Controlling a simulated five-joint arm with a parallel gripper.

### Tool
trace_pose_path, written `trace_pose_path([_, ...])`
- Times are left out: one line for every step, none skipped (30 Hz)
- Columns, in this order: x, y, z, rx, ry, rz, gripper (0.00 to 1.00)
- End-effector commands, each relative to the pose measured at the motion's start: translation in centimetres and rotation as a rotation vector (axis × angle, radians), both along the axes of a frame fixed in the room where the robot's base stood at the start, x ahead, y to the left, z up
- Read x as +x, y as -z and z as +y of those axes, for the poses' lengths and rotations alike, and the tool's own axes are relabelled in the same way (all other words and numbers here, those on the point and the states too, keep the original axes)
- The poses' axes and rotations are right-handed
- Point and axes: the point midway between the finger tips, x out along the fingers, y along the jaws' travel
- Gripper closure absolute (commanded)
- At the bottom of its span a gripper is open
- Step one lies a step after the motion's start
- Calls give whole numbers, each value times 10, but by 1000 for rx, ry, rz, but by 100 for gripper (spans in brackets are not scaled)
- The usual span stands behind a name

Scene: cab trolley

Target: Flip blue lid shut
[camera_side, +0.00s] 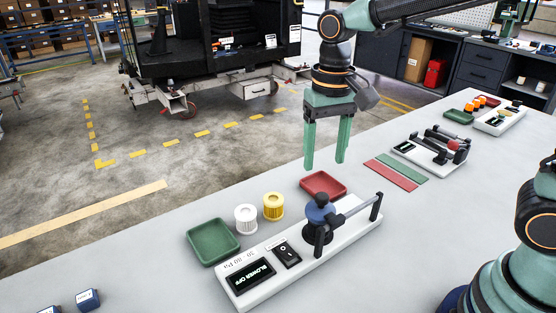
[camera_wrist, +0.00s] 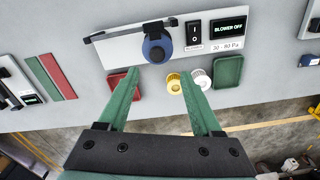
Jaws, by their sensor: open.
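The blue lid (camera_side: 319,212) is a small round blue piece with a dark knob, at a dark post on a white test unit (camera_side: 347,233). A grey bar (camera_side: 357,208) runs from it to a black upright at the unit's far end. In the wrist view the blue lid (camera_wrist: 157,48) shows as a disc just beyond my fingertips. I cannot tell how far it is swung. My gripper (camera_side: 325,163) points down with its green fingers apart and empty, above and behind the lid, not touching it. The fingers also show in the wrist view (camera_wrist: 160,73).
A red tray (camera_side: 323,184), a yellow filter (camera_side: 273,206), a white filter (camera_side: 246,219) and a green tray (camera_side: 213,242) stand along the bench edge beside the unit. Red and green strips (camera_side: 391,175) and another device (camera_side: 432,148) lie farther right. The display reads BLOWER OFF.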

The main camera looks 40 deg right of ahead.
Motion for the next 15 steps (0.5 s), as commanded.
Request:
trace_pose_path([0, -9, 0, 1, 0, -3, 34])
trace_pose_path([1, -13, 0, 1, 0, -3, 34])
trace_pose_path([0, -17, 0, 0, -1, -2, 34])
trace_pose_path([1, -20, 1, 1, -1, -3, 34])
trace_pose_path([0, -23, 0, 0, -1, -2, 34])
trace_pose_path([0, -26, 0, 1, -1, -1, 34])
trace_pose_path([0, -27, 0, 1, -1, -1, 34])
trace_pose_path([0, -29, 0, 1, -1, -1, 34])
trace_pose_path([0, -30, 0, 1, -1, -1, 34])
trace_pose_path([0, -30, 0, 0, -1, -1, 34])
trace_pose_path([0, -31, 0, 0, -1, 0, 34])
trace_pose_path([0, -31, 0, 0, -1, 0, 34])
trace_pose_path([0, -31, 0, 0, -1, 0, 34])
trace_pose_path([0, -31, 0, 0, -1, 0, 34])
trace_pose_path([0, -31, 0, 0, -1, 0, 34])
